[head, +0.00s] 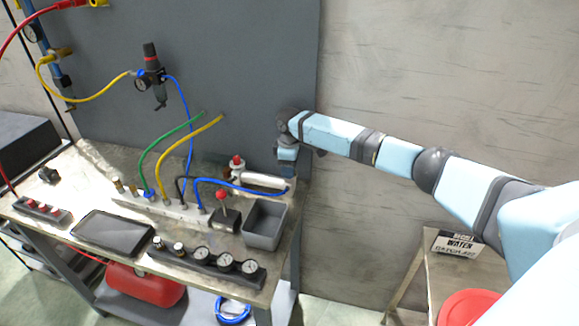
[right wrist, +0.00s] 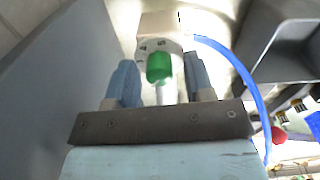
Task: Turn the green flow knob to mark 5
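The green flow knob (right wrist: 159,67) shows in the right wrist view, on the end of a white fitting (right wrist: 160,28) with small dark marks around the knob. A thin pale rod extends below the knob. My right gripper (right wrist: 160,80) is open, its two blue fingers standing on either side of the knob with a gap at each side. In the head view my right gripper (head: 287,155) is at the right end of the bench, by the silver cylinder (head: 262,180). The knob is hidden there. My left gripper is not in view.
A dark back panel (head: 240,60) stands close behind the gripper. A grey bin (head: 265,224), a red-knobbed lever (head: 222,197) and a blue hose (head: 215,181) are nearby on the bench. Several gauges (head: 226,260) line the front edge. A small table with a water sign (head: 457,243) stands right.

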